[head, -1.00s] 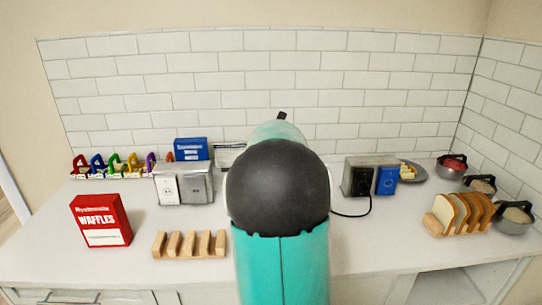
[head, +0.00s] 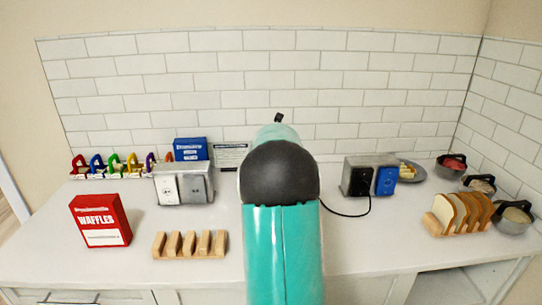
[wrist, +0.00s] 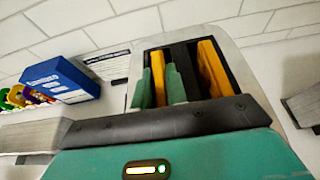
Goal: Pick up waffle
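A red box marked WAFFLES (head: 101,221) stands upright at the front left of the counter. No loose waffle is clearly visible. A grey plate (head: 420,171) at the back right holds small yellowish pieces that I cannot identify. My arm rises in the middle of the head view and hides my gripper there. The box and the plate are both apart from my arm.
An empty slotted wooden rack (head: 190,244) is right of the red box. A silver toaster (head: 183,184) stands behind it, another (head: 359,174) at right. A bread rack (head: 452,230) and bowls (head: 513,218) line the right. A blue box (head: 191,149) is at the back. The front-middle counter is clear.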

